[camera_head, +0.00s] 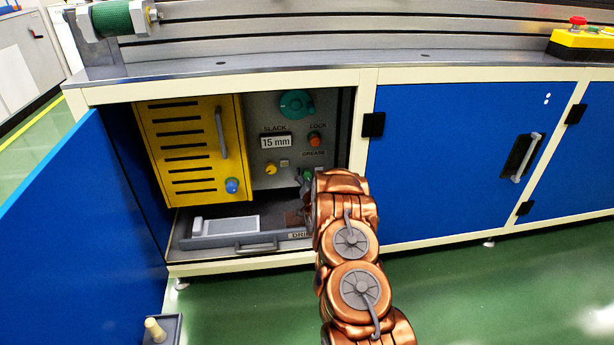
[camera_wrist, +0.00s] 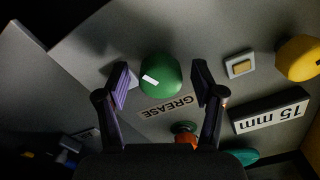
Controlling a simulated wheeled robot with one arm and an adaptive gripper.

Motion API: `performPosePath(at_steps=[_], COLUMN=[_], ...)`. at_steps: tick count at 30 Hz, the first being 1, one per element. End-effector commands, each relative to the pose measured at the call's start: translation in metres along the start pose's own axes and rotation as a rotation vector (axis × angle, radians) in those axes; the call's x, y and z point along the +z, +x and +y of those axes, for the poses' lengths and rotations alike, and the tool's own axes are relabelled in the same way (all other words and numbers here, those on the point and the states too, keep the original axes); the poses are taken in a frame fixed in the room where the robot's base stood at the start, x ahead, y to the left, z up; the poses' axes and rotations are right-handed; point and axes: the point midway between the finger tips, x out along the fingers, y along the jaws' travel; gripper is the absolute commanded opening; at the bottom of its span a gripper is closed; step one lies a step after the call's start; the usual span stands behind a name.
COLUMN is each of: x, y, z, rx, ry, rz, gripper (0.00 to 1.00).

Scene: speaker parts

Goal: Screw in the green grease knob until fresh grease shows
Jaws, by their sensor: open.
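The green grease knob (camera_wrist: 160,76) is a round knob with a white mark on the grey panel. Its GREASE label (camera_wrist: 166,107) reads upside down in the wrist view. My gripper (camera_wrist: 161,84) is open, with one finger on each side of the knob and a visible gap to each. In the head view my copper arm reaches into the open cabinet and hides most of the gripper and the knob; the GREASE label (camera_head: 313,153) shows just above. I see no fresh grease in either view.
The panel also carries a 15 mm display (camera_head: 276,142), a yellow knob (camera_head: 271,169), an orange LOCK knob (camera_head: 315,140) and a teal knob (camera_head: 297,103). A yellow slotted door (camera_head: 184,150) stands left. A grey drawer (camera_head: 245,243) lies below. The blue cabinet door (camera_head: 70,235) is swung open.

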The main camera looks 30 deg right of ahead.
Motion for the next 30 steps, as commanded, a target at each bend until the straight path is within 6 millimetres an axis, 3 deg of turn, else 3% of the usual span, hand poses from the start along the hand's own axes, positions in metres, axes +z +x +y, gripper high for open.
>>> performPosePath(at_steps=[21,30], x=[0.000,0.001], y=[-0.083,-0.108], z=[0.000,0.000], rx=[0.001,0.001], ry=[0.002,0.001], rz=[-0.003,-0.002], gripper=[0.68,0.68])
